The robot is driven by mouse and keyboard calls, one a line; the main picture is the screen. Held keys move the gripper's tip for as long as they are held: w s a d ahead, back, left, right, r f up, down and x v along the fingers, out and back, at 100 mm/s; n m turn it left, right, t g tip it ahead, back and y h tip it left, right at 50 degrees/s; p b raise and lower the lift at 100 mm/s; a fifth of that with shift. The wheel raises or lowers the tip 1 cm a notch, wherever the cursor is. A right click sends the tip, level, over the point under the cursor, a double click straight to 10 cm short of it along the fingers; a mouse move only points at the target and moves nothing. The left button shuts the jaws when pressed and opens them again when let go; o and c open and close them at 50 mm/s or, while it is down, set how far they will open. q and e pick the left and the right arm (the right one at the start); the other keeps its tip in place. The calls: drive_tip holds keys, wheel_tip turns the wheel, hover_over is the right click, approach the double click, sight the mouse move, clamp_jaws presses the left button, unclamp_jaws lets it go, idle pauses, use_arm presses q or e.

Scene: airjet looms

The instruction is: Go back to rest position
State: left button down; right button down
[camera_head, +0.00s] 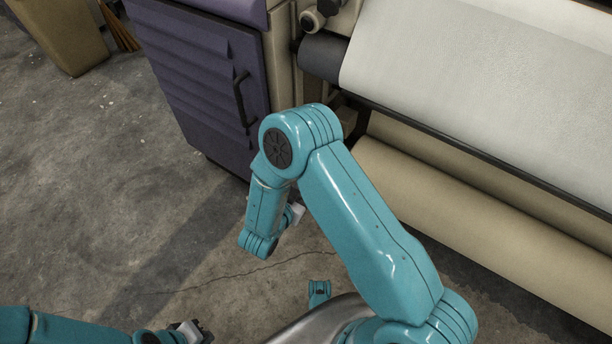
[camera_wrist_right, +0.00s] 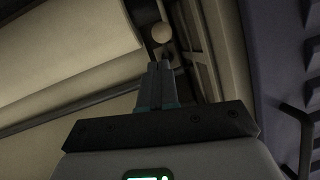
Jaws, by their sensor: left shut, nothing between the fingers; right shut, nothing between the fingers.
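My left gripper (camera_head: 203,334) shows at the bottom edge of the head view, left of centre. It is dark-tipped, shut and empty, low over the concrete floor. My right arm rises from the lower right, bends at a high elbow, and its forearm hangs down in the middle of the head view. A small grey part of the right wrist shows there; the fingers are hard to make out. In the right wrist view, my right gripper (camera_wrist_right: 160,66) has its fingers together with nothing between them. It points toward the loom.
The loom's white fabric roll (camera_head: 480,70) and beige lower roll (camera_head: 470,220) fill the right side. A purple cabinet (camera_head: 200,80) with a dark handle stands behind my right forearm. A tan bin (camera_head: 65,35) stands far left. The concrete floor (camera_head: 100,190) is open at left.

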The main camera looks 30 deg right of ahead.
drive_tip(key=f+p+v, duration=0.1)
drive_tip(key=v, duration=0.4)
drive_tip(key=s+d+f+n+g+y, duration=0.1)
drive_tip(key=d+f+y, duration=0.35)
drive_tip(key=d, duration=0.25)
drive_tip(key=s+a+f+n+g+y, duration=0.4)
drive_tip(key=s+a+n+g+y, duration=0.2)
drive_tip(key=s+a+n+y, duration=0.75)
wheel_tip(320, 180, up, 29)
drive_tip(key=s+a+m+h+p, duration=0.1)
drive_tip(key=a+m+h+p, duration=0.1)
drive_tip(key=p, duration=2.7)
drive_tip(key=shift+a, duration=0.35)
drive_tip(key=shift+f+m, duration=0.1)
drive_tip(key=shift+m, duration=0.15)
